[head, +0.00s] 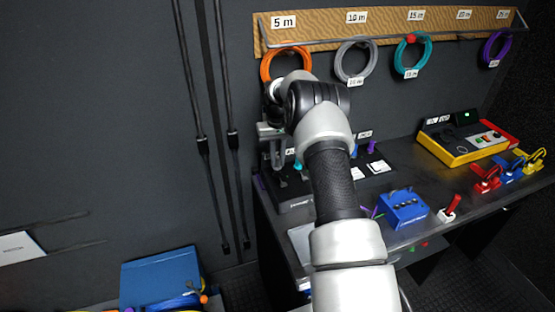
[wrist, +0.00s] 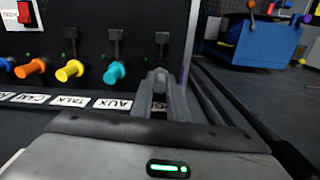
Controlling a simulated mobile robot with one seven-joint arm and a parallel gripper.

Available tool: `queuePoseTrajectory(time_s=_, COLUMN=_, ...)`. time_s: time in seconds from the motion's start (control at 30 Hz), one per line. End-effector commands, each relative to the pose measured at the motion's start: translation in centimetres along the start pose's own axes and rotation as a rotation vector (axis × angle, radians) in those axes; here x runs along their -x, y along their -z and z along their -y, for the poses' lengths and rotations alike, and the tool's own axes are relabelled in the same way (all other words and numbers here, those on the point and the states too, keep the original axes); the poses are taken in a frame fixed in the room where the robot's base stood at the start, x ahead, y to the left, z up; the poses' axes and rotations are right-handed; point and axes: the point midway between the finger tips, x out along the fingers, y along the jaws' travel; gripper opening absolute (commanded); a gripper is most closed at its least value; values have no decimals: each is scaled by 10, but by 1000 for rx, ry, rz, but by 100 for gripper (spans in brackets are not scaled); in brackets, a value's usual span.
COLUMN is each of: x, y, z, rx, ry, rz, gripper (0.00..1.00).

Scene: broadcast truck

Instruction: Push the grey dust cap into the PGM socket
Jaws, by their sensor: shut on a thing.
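My gripper (wrist: 158,78) is shut at the panel face in the wrist view, with a small grey piece, which looks like the grey dust cap (wrist: 158,73), between its fingertips. The fingers hide most of the cap and the socket behind it. How deep the cap sits cannot be told. This place is at the right end of the socket row, right of the AUX label (wrist: 112,103); its own label is mostly covered, so PGM cannot be read. In the head view my gripper (head: 270,133) is at the rack's left end, partly hidden by my arm.
Orange (wrist: 32,68), yellow (wrist: 70,70) and turquoise (wrist: 114,73) plugs stand out from the panel left of my gripper. A black tab (wrist: 162,38) hangs above it. A blue box (head: 160,277) is on the left. Cable coils hang above the desk (head: 400,160).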

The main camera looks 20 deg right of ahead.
Motion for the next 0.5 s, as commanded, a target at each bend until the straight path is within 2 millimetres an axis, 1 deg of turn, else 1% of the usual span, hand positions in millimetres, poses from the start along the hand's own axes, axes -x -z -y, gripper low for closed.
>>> queuePoseTrajectory(time_s=0.5, x=-10, y=0, z=0, rx=0, ry=0, rz=-1, gripper=0)
